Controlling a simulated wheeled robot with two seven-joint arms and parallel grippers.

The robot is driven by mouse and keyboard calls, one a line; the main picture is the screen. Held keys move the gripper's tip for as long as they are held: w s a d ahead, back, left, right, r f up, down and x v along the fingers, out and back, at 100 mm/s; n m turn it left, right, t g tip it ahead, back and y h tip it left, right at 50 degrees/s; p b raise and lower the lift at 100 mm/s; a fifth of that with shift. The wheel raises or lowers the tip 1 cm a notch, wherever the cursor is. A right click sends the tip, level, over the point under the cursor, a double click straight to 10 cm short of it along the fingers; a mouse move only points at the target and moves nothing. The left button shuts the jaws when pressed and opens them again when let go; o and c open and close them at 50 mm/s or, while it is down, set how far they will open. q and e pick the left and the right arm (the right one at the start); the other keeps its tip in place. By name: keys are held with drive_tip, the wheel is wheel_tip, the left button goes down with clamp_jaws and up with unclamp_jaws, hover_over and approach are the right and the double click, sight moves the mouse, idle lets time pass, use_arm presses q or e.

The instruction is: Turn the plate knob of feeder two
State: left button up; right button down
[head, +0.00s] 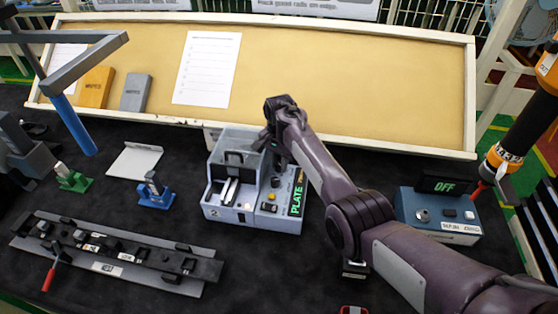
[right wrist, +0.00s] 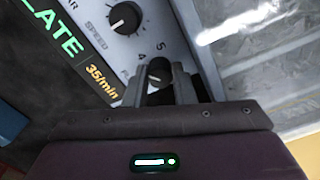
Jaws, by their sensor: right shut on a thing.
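Feeder two (head: 225,213), a grey-blue machine with a "2" on its front, stands mid-table. Its control panel carries a lit green "PLATE" display (head: 297,199), reading 35/min in the right wrist view (right wrist: 103,83). My right gripper (head: 277,170) reaches down at the back of this panel. In the right wrist view its fingers (right wrist: 160,88) are shut on a small dark knob (right wrist: 159,70) with scale figures 4 and 5 beside it. The fingers hide part of this knob and its label. A black knob marked SPEED (right wrist: 123,18) is apart from the fingers. My left gripper is not in view.
A blue-grey box with an "OFF" display (head: 444,186) stands to the right. A long rail fixture (head: 110,262), a green clip stand (head: 73,180) and a blue one (head: 153,193) lie left. A tan board (head: 330,75) borders the back.

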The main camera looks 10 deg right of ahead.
drive_tip(key=n+p, duration=0.1)
drive_tip(key=n, duration=0.3)
drive_tip(key=shift+n, duration=0.3)
drive_tip(key=shift+w+n, duration=0.1)
drive_tip(key=shift+n, duration=2.5)
drive_tip(key=c, duration=1.5)
unclamp_jaws()
